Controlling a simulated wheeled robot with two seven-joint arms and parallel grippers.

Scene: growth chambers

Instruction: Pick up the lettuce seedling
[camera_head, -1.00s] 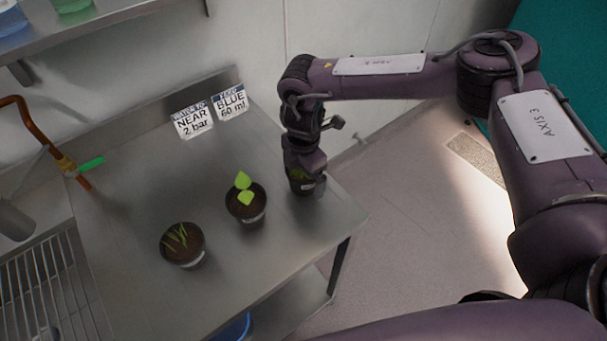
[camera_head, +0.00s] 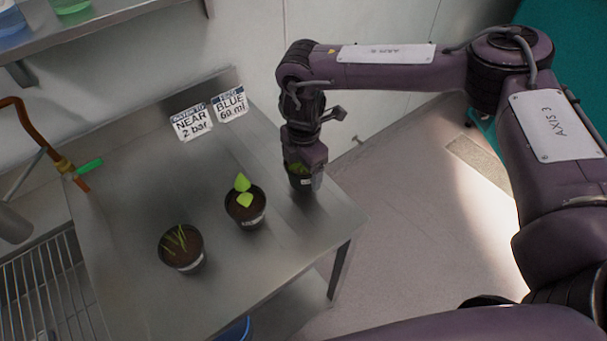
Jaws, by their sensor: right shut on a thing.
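My right gripper (camera_head: 305,163) points down at the right end of the steel bench and is shut on a dark pot (camera_head: 304,181). A little green foliage shows in this pot; the gripper hides most of the plant, so I cannot clearly tell its kind, but it may be the lettuce seedling. The pot is upright and seems just clear of the bench top. Left of it stands a pot with a broad-leaved bright green seedling (camera_head: 243,191). Further left stands a pot with thin grass-like shoots (camera_head: 178,240). My left gripper is not in view.
The bench (camera_head: 130,210) has two signs at its back, "NEAR 2 bar" (camera_head: 191,122) and "BLUE 60 ml" (camera_head: 230,104). An orange-brown pipe with a green lever (camera_head: 89,166) and a wire rack (camera_head: 45,285) are at left. A shelf (camera_head: 110,17) hangs above.

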